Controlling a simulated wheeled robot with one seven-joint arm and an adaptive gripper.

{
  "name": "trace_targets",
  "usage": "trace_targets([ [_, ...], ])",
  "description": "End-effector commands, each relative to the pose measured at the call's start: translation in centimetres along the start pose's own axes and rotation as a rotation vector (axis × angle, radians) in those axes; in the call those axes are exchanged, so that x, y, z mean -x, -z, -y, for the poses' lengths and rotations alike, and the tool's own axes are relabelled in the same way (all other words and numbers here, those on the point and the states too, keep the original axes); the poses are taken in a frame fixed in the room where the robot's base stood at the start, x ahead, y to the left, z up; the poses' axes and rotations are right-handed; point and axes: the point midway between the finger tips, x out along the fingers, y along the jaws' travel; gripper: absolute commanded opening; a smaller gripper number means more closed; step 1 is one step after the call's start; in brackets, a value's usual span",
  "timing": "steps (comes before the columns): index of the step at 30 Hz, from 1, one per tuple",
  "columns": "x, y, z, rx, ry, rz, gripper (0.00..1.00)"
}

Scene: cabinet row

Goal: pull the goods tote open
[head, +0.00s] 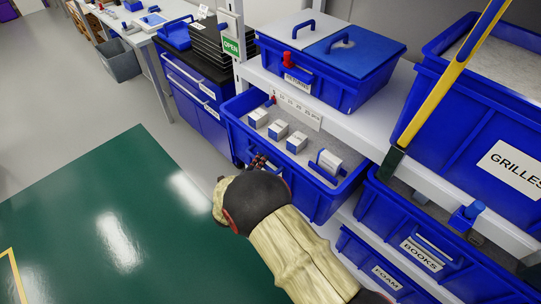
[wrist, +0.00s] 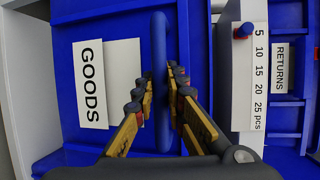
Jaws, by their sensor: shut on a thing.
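The goods tote (head: 318,200) is a blue bin under the white shelf edge. It stands out from the shelf, so its open top shows several white boxes (head: 278,130) on a grey floor. Its white GOODS label (wrist: 90,84) shows in the wrist view, beside the blue upright-looking handle (wrist: 161,85). My gripper (head: 257,163) is at the tote's front in the head view. In the wrist view, its fingers (wrist: 162,78) are on both sides of the handle and closed on it. My arm hides part of the tote's front in the head view.
A RETURNS bin (head: 318,88) stands above, over a count strip (head: 298,110) on the shelf edge. GRILLES (head: 465,130), BOOKS (head: 440,245) and FOAM (head: 370,268) bins are right and below. A yellow bar (head: 445,82) slants at right. Green floor (head: 100,215) is clear at left.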

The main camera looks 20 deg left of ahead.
Motion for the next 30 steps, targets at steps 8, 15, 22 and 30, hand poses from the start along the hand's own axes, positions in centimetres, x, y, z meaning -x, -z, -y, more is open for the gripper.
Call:
trace_targets([
  [8,4.9,-2.0,-1.4,0.004,-0.004,0.003,0.00],
  [15,8.2,-3.3,-2.1,0.005,-0.004,0.002,0.00],
  [22,10.2,-4.2,-2.5,0.004,-0.004,0.001,0.00],
  [30,11.0,-4.5,-2.6,0.003,-0.004,0.000,0.00],
])
